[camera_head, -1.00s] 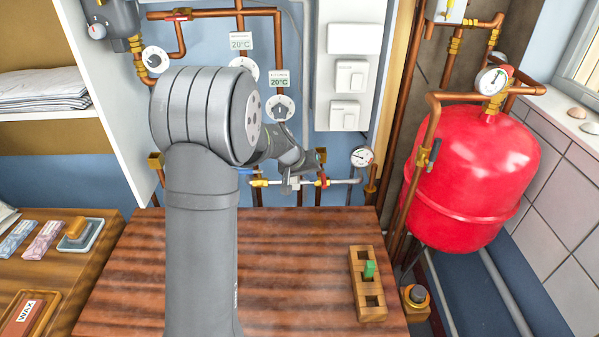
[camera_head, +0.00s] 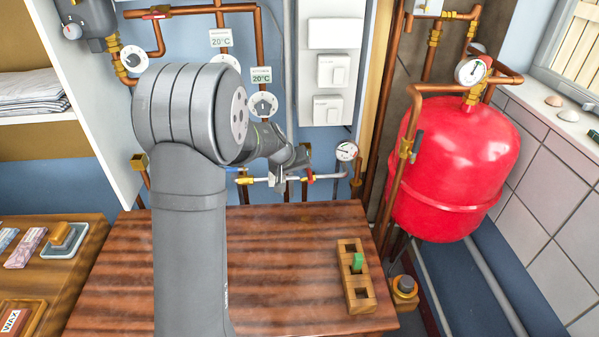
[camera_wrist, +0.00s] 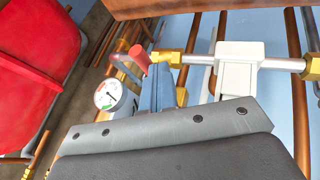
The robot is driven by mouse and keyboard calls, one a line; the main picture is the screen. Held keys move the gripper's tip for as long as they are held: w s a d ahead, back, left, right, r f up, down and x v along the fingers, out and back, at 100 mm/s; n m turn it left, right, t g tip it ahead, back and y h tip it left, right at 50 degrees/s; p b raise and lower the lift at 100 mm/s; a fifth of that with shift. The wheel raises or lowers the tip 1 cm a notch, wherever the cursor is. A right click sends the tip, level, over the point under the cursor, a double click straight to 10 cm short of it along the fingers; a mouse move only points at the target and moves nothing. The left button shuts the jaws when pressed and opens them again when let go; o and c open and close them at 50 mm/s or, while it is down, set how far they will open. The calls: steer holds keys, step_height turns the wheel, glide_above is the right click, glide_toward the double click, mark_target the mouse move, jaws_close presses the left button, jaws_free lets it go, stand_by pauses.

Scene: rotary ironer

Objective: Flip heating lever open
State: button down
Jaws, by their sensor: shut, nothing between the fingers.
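A red lever (camera_head: 311,180) sits at the right part of the horizontal pipe (camera_head: 335,175) on the back wall. In the wrist view this red lever (camera_wrist: 139,60) shows close up beside a brass fitting, to the left of a white block (camera_wrist: 238,68) on the pipe. A dark-handled lever (camera_head: 416,147) is on the copper pipe in front of the red tank. No label tells which one is the heating lever.
A pressure gauge (camera_head: 347,151) is just right of the red lever, and a red tank (camera_head: 455,175) stands farther right. Vertical copper pipes and dials crowd the wall. The wooden table (camera_head: 280,275) is mostly clear, with a wooden block holder (camera_head: 357,295) at its right.

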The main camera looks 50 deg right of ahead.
steer(key=shift+s, duration=0.15)
steer(key=shift+s+d+n+t, duration=0.25)
steer(key=shift+s+n+t, duration=0.25)
steer(key=shift+n, duration=0.4)
steer(key=shift+s+d+n+t, duration=0.3)
steer(key=shift+n+t, duration=0.2)
steer(key=shift+n, duration=0.4)
steer(key=d+n+t+y, duration=0.1)
steer(key=n, duration=0.2)
steer(key=s+d+n+t+y, duration=0.1)
steer(key=d+n+t+y, duration=0.1)
steer(key=n, duration=0.2)
steer(key=s+d+n+t+y, duration=0.1)
steer(key=d+n, duration=0.1)
steer(key=n, duration=0.1)
steer(key=shift+s+n+t, duration=0.2)
steer(key=shift+n+t, duration=0.1)
steer(key=shift+w+a, duration=0.1)
steer(key=shift+w, duration=0.05)
steer(key=shift+w+a, duration=0.15)
steer(key=shift+w, duration=0.45)
steer(key=shift+s+a, duration=0.1)
